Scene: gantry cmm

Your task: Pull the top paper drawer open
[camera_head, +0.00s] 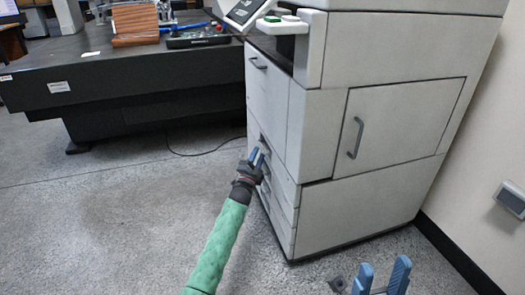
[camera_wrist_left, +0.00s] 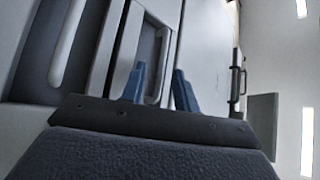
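The top paper drawer (camera_head: 284,183) is the upper of several light grey drawers low on the front of the copier (camera_head: 400,55). It looks flush with the front. My left gripper (camera_head: 256,156) is at the drawer fronts, close to the top drawer's handle, which its hand partly hides. In the left wrist view my gripper's two blue fingers (camera_wrist_left: 159,78) are apart. A grey bar handle (camera_wrist_left: 166,55) in a dark recess shows between and beyond them; I cannot tell whether they touch it. My right gripper (camera_head: 382,276) is open and empty above the floor at the bottom right.
A copier side door with a dark handle (camera_head: 355,138) faces right. A dark table (camera_head: 120,75) with a wooden block (camera_head: 135,25) stands at the back left. A thin cable (camera_head: 195,153) lies on the floor. The carpet (camera_head: 110,220) left of the copier is clear.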

